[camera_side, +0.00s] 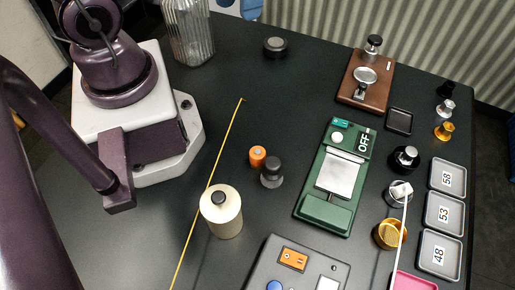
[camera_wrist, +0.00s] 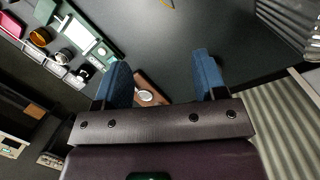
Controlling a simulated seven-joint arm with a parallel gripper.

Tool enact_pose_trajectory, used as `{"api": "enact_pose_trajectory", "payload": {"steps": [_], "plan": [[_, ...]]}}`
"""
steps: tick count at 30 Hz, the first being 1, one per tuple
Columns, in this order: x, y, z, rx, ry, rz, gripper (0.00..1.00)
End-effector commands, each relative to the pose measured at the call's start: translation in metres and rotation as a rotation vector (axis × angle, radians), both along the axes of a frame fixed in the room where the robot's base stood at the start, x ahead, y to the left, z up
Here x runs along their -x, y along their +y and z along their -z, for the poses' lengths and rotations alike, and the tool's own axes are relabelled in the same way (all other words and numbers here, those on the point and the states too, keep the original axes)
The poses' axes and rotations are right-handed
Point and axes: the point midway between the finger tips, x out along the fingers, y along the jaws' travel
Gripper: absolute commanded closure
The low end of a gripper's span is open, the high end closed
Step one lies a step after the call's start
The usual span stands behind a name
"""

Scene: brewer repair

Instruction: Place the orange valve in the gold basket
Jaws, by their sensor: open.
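The orange valve (camera_side: 257,156), a small orange cylinder, stands on the dark table near the middle of the side view. It is just behind and left of a dark grey knob-like part. The gold basket (camera_side: 387,235), a round metallic cup, is at the right, with a thin white stick crossing its right side. A gold round thing in the wrist view, which looks like the gold basket (camera_wrist: 40,37), is at the upper left. My gripper (camera_wrist: 162,72) has its blue fingers wide apart with nothing held. The side view does not show it. I cannot make out the orange valve in the wrist view.
A cream bottle (camera_side: 222,212) stands in front of the valve, and a yellow rod (camera_side: 208,185) lies to the left. A green scale (camera_side: 337,180) sits between valve and basket. Grey numbered trays (camera_side: 443,214) line the right. The table behind the valve is clear.

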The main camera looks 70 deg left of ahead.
Motion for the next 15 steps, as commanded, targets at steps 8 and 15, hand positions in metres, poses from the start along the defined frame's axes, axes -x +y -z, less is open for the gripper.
{"api": "enact_pose_trajectory", "payload": {"steps": [8, 15], "plan": [[0.001, -0.004, 0.081, 0.242, 0.385, -0.275, 0.35], [0.006, -0.021, 0.143, 0.47, 0.675, -0.54, 0.35]]}}
